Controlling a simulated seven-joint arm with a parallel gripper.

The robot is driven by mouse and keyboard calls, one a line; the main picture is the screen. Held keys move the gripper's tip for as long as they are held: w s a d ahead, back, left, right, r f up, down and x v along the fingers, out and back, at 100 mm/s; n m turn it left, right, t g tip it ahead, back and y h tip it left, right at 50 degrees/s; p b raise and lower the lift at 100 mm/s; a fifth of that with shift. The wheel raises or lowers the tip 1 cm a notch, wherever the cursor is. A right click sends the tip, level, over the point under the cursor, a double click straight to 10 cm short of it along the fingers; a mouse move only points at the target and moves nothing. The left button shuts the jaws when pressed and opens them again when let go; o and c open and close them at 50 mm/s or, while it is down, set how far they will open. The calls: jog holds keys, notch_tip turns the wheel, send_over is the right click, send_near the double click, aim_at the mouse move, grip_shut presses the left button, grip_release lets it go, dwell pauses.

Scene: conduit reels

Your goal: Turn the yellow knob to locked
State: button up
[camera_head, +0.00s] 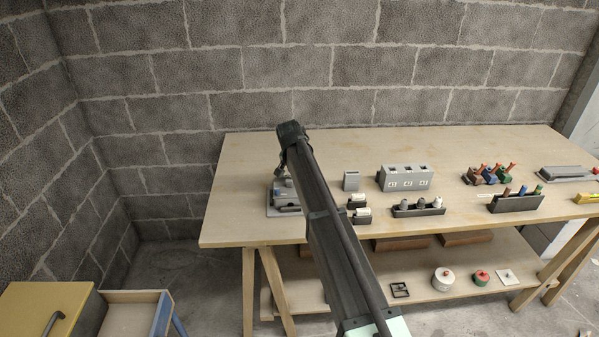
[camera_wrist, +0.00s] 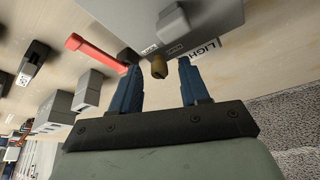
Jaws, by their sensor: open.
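In the wrist view, a small dull-yellow knob (camera_wrist: 159,68) sticks out from the edge of a grey box (camera_wrist: 210,18). My gripper (camera_wrist: 158,74) is open. Its two blue fingers are on either side of the knob, with gaps visible, and I cannot tell how deep they reach past it. In the head view, my arm covers most of the grey unit (camera_head: 275,211) at the table's left end, and the knob is hidden there.
A raised light-grey part (camera_wrist: 173,24) and a "LIGH…" label (camera_wrist: 207,47) are close by. A red lever (camera_wrist: 95,50) is near the left finger. Grey blocks (camera_head: 405,178) and a dark rack (camera_head: 419,208) stand rightward on the wooden table (camera_head: 245,165). The back-left tabletop is clear.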

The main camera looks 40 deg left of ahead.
jog(key=v, duration=1.3)
jog(key=shift+r, duration=0.35)
